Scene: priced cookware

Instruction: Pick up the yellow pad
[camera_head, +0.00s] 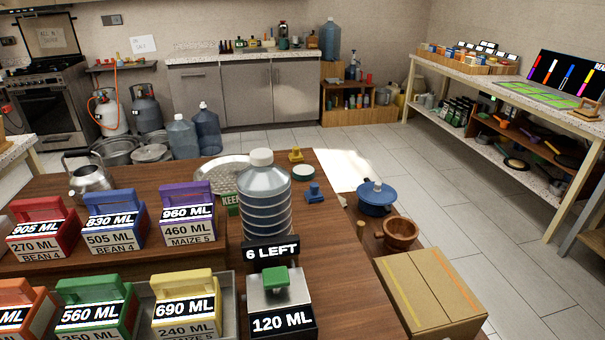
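A small yellow knobbed piece (295,155) stands at the back edge of the brown table, beyond the large ribbed clear bottle (266,205). A similar blue piece (314,193) stands nearer, right of the bottle. A yellow box with a handle, labelled 690 ML (185,285), sits in the front row of the table. I cannot tell for certain which yellow thing is the pad; nothing is labelled so. Neither of my grippers shows in the head view.
Several coloured labelled boxes fill the table's left side. A metal block with a green knob (275,276), labelled 120 ML, stands at the front. A blue pot (375,200), brown bowl (401,233) and cardboard box (430,290) are at the right.

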